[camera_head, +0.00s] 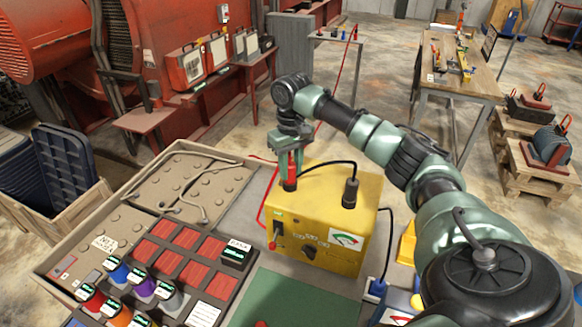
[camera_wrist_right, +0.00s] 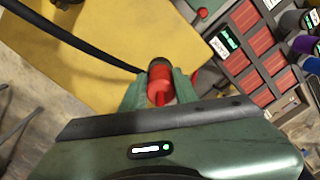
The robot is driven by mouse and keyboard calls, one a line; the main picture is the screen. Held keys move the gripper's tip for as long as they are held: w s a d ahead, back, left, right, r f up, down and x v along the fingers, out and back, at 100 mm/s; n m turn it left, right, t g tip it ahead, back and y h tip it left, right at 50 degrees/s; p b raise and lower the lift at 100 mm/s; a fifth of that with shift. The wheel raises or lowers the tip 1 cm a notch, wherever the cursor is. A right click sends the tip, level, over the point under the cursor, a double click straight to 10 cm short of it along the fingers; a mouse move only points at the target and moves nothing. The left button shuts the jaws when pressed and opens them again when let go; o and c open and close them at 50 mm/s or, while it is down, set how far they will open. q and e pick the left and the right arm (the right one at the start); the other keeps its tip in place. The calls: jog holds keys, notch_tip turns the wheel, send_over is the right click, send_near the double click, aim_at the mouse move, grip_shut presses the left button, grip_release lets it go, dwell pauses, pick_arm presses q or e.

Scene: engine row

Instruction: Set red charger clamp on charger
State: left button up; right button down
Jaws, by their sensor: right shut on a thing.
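The yellow charger (camera_head: 310,238) stands on the bench in the head view, with a gauge and knobs on its front. Its yellow top (camera_wrist_right: 110,40) fills the upper left of the right wrist view. My right gripper (camera_head: 290,172) points down over the left part of the charger's top. It is shut on the red charger clamp (camera_wrist_right: 161,82), which is upright between the fingers. The clamp's dark lower end meets or nearly meets the charger top; exact contact is hard to tell. A black clamp (camera_head: 350,192) stands on the right part of the top, with a black cable. My left gripper is not in view.
A tray with red compartments and several coloured cylinders (camera_head: 140,287) lies left of the charger. A beige pegged tray (camera_head: 185,190) is behind it. A green mat (camera_head: 290,300) is in front. A red cable (camera_head: 262,212) runs along the charger's left side.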

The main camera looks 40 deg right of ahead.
jog(key=c, duration=1.3)
grip_release()
jog(key=shift+o, duration=1.1)
jog(key=shift+r+b, duration=0.35)
jog(key=shift+r, duration=0.15)
notch_tip(320, 180, up, 5)
jog(key=shift+b, duration=1.15)
notch_tip(320, 180, up, 6)
jog(key=shift+p, duration=0.35)
